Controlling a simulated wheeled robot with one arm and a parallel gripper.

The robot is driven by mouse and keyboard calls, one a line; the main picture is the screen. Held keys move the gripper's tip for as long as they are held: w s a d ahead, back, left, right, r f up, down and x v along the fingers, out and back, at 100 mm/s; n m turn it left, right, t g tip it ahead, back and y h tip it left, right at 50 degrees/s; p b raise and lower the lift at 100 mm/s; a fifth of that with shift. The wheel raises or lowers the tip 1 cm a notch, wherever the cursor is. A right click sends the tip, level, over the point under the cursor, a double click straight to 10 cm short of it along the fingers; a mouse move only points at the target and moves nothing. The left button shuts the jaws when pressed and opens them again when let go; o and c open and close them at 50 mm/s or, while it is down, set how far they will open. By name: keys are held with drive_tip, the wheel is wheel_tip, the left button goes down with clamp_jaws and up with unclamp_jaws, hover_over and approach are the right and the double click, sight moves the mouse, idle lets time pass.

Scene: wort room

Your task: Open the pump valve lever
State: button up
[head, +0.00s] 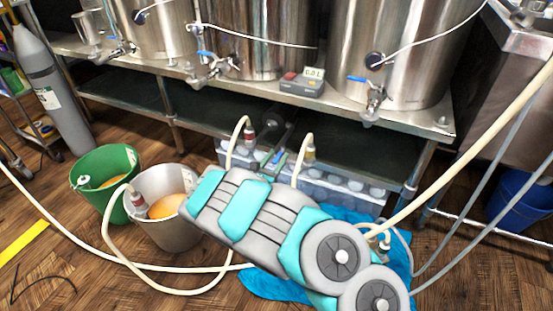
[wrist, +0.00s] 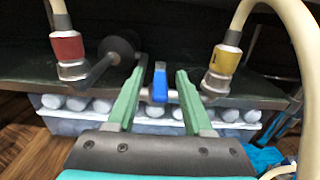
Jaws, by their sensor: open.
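The pump valve lever is a small blue handle (wrist: 160,88); in the wrist view it stands upright on a metal pipe. My gripper (wrist: 160,76) is open, with one green finger on each side of the lever and a visible gap on both sides. In the head view my gripper (head: 276,158) reaches under the steel bench, and my arm hides much of the pump area. A hose with a red fitting (wrist: 68,48) is on the left of the lever, and one with a yellow fitting (wrist: 224,62) on the right. The dark pump body (wrist: 118,46) is behind the left finger.
Steel kettles (head: 270,45) with blue-handled taps stand on the bench. A clear bin (head: 345,190) holding pale round items is beneath it. A green bucket (head: 122,158) and a metal bucket (head: 150,232) stand on the left. Hoses (head: 75,228) cross the floor.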

clamp_jaws()
idle(0.3)
idle(1.1)
